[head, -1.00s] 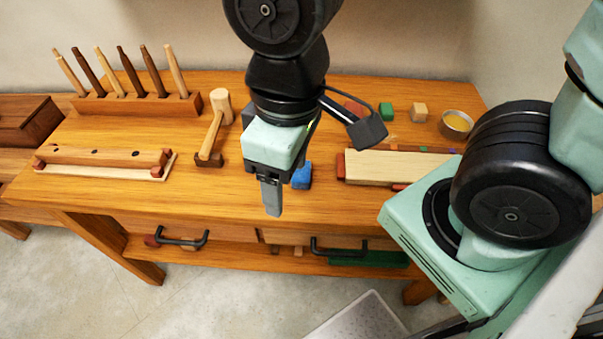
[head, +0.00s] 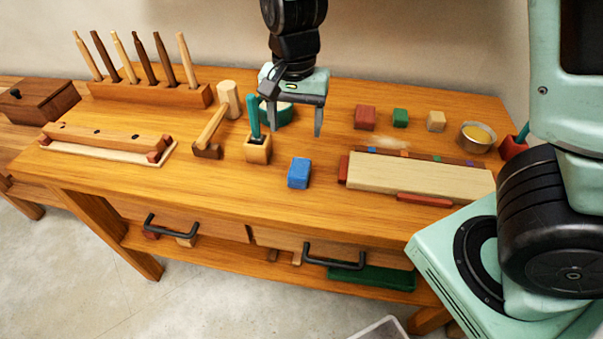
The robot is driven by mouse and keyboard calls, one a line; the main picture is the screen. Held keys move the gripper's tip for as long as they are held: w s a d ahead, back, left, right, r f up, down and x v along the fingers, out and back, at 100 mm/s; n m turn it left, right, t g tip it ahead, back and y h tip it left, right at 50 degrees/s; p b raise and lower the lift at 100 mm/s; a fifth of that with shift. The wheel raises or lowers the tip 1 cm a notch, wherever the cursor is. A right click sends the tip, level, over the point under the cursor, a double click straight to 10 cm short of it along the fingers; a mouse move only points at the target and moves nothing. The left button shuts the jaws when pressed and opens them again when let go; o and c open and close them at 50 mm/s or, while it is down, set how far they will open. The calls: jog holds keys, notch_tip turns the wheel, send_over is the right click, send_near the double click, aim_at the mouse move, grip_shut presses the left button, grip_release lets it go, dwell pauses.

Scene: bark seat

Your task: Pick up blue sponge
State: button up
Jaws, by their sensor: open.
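The blue sponge (head: 299,173) is a small blue block lying on the wooden workbench (head: 240,190), near the middle of its front half. My gripper (head: 296,128) is open and empty, with its fingers pointing down. It hangs above the bench, and in the picture its fingertips are a little above the sponge, apart from it. The sponge is in full view.
A wooden block holder (head: 258,150) with a teal-handled tool and a mallet (head: 212,130) stand left of the sponge. A pale board (head: 420,178) lies close on its right. Bench in front of the sponge is clear.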

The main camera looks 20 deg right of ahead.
send_over(299, 170)
jog(key=f, duration=0.8)
jog(key=shift+w+a, duration=0.1)
jog(key=shift+w, duration=0.3)
jog(key=f, duration=0.4)
jog(key=shift+s+d+b, duration=0.2)
jog(key=shift+s+b, duration=0.1)
jog(key=shift+s, duration=0.05)
jog(key=shift+f, duration=0.6)
jog(key=c, duration=1)
